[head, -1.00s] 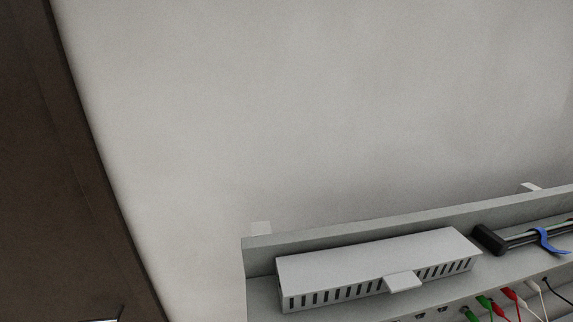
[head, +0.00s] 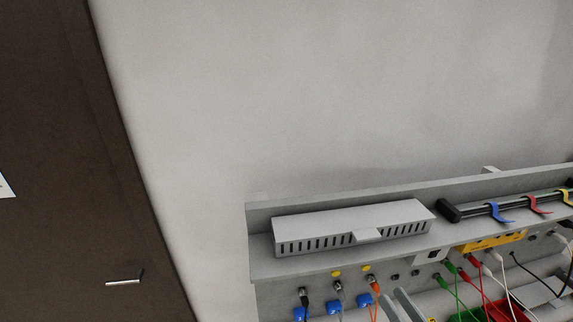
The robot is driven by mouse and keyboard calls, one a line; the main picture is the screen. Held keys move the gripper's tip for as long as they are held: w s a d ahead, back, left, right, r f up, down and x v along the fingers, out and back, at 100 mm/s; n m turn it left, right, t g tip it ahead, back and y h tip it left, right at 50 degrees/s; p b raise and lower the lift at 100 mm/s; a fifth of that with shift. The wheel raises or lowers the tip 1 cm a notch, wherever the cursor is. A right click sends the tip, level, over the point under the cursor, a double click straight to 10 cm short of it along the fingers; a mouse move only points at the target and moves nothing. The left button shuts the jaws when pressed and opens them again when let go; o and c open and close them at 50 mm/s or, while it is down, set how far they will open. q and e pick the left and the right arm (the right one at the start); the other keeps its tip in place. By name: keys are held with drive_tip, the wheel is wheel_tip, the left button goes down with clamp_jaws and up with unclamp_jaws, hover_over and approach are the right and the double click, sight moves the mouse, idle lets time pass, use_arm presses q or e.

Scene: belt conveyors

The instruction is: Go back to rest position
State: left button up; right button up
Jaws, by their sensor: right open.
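No belt conveyor shows in the head view. At the bottom edge a pale grey piece, which looks like the tip of my right gripper (head: 408,305), rises in front of the wall panel (head: 275,262). Only a small part of it shows, and I see nothing held in it. The rest of that gripper and its arm are below the frame. My left gripper is not in view.
A grey slotted box (head: 350,226) sits on the panel's shelf, beside a black bar (head: 475,211) with coloured straps. Several cables (head: 474,278) hang below. A brown door (head: 70,150) with a metal handle (head: 124,281) is at left. Bare wall (head: 310,90) fills the upper middle.

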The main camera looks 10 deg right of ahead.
drive_tip(key=a+r+n+t+y+p, duration=0.1)
drive_tip(key=a+r+n+y+p, duration=0.25)
drive_tip(key=r, duration=1.05)
drive_tip(key=a+r+n+t+y+p, duration=0.15)
drive_tip(key=a+r+n, duration=0.35)
drive_tip(key=r, duration=1)
drive_tip(key=s+d+r+m+t+h, duration=0.4)
drive_tip(key=r+h, duration=0.4)
drive_tip(key=r, duration=0.2)
drive_tip(key=shift+s+r+m+t+h, duration=0.15)
drive_tip(key=shift+s+m+t+h, duration=0.25)
drive_tip(key=shift+s+m, duration=0.25)
drive_tip(key=shift+s, duration=0.1)
